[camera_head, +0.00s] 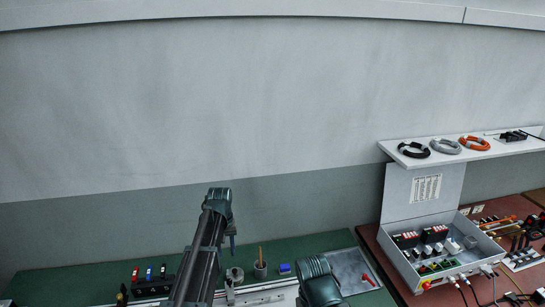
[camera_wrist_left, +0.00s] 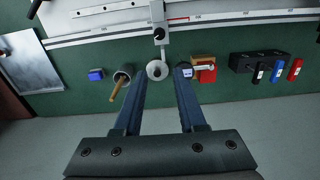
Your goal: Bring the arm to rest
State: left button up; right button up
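My left arm rises from the bottom of the head view over the green bench. Its gripper (camera_head: 233,240) points down and is small and partly hidden by the arm there. In the left wrist view the two fingers of my left gripper (camera_wrist_left: 159,76) are apart, with nothing held between them. A grey round part (camera_wrist_left: 157,69) shows in the gap, lower down at the bench. My right arm (camera_head: 318,283) shows only as a dark joint at the bottom of the head view; its gripper is not in view.
A cup with a wooden stick (camera_wrist_left: 121,76), a blue block (camera_wrist_left: 96,75), an orange-red block (camera_wrist_left: 204,71) and a black rack (camera_wrist_left: 260,62) with coloured handles line the bench by a long rail (camera_wrist_left: 230,17). A metal plate (camera_head: 350,263) and an open control box (camera_head: 440,262) stand right.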

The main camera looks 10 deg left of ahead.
pick_arm(q)
jog(key=s+d+f+m+b, duration=0.1)
jog(key=s+d+m, duration=0.2)
jog(key=s+d, duration=0.5)
jog(key=s+d+f+m+y+b, duration=0.1)
jog(key=s+d+m, duration=0.3)
jog(key=s+d, duration=0.5)
jog(key=s+f+b, duration=0.1)
jog(key=s, duration=0.5)
jog(key=shift+s+d+f, duration=0.2)
jog(key=shift+s+f, duration=0.05)
jog(key=shift+s, duration=0.05)
jog(key=shift+o, duration=0.2)
